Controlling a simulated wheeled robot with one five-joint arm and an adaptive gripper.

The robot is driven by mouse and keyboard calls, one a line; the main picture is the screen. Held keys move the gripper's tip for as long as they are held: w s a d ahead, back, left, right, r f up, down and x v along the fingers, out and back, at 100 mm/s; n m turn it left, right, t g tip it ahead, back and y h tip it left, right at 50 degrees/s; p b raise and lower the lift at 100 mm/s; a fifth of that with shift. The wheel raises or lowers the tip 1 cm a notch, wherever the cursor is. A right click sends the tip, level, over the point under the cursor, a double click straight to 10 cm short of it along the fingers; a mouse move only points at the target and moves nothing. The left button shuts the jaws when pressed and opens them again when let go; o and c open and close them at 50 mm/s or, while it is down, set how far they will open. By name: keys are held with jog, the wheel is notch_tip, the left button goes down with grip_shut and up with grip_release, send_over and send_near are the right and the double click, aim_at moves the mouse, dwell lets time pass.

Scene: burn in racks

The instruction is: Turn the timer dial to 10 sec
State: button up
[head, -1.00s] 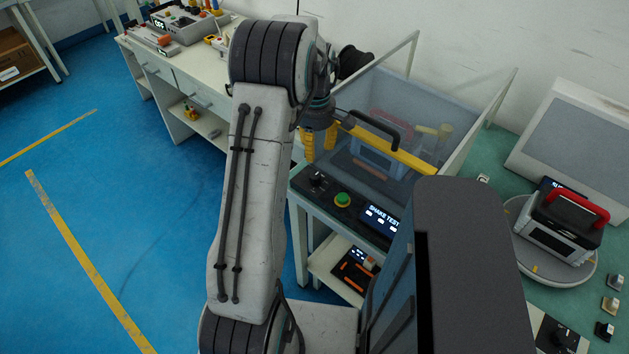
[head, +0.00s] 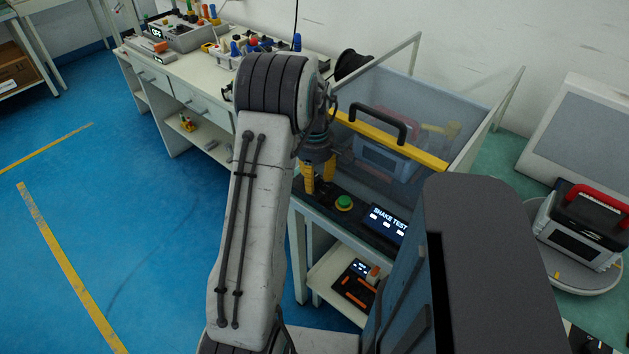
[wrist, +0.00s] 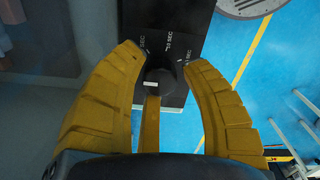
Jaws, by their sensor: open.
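The timer dial (wrist: 162,78) is a dark round knob with a white mark, seen in the wrist view on a black panel (wrist: 180,28). White labels ending in "SEC" are printed around it; their numbers are hard to read. In the head view my gripper (head: 319,188) points down at the left end of the control panel and hides most of the dial there.
A green button (head: 344,202) and a "SHAKE TEST" screen (head: 387,220) sit right of the dial. Behind the panel is a clear-walled box with a yellow bar and black handle (head: 378,124). A device with a red handle (head: 597,206) stands at the right.

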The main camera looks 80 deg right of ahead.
jog(key=shift+c, duration=0.2)
grip_shut()
dwell(0.4)
jog(key=shift+f, duration=0.1)
jog(key=m, duration=0.4)
jog(key=shift+m, duration=0.3)
jog(key=m, duration=0.4)
jog(key=shift+a, duration=0.1)
jog(key=shift+m, duration=0.4)
